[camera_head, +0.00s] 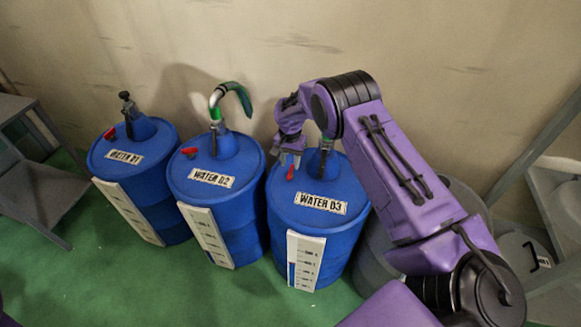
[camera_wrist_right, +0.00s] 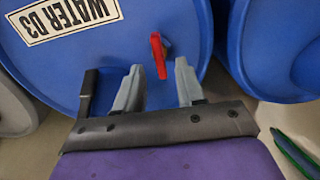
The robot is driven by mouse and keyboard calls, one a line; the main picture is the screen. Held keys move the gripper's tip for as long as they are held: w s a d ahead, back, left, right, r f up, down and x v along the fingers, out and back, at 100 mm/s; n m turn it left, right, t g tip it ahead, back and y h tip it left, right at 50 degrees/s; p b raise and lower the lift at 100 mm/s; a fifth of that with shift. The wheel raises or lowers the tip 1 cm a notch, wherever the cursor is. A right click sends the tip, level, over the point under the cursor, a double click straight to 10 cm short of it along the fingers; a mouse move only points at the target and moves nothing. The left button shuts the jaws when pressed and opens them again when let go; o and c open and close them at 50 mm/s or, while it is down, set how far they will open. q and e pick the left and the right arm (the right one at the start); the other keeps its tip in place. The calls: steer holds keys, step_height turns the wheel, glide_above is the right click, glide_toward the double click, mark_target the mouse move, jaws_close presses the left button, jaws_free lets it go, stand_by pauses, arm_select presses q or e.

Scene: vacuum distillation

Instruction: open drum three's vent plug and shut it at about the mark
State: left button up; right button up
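Drum three (camera_head: 338,224) is the blue drum labelled WATER D3, standing upright at the right of the blue row. Its red vent plug (camera_head: 290,173) is on the top at the left, and shows as a red handle in the right wrist view (camera_wrist_right: 158,55). A white gauge strip (camera_head: 305,262) with marks and a blue column is on its front. My right gripper (camera_head: 288,157) is over the drum's top beside the plug. In the wrist view its two fingers (camera_wrist_right: 158,88) are apart, with the plug between and slightly beyond their tips; contact is not visible. My left gripper is out of view.
Drums D2 (camera_head: 217,197) and D1 (camera_head: 134,168) stand to the left, each with a red plug. A green hose (camera_head: 238,91) curves up from D2. A grey drum (camera_head: 375,255) stands close on the right, partly behind my arm. Green floor (camera_head: 170,290) is clear in front.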

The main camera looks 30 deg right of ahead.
mark_target(290, 170)
step_height(290, 170, up, 7)
stand_by(1.2)
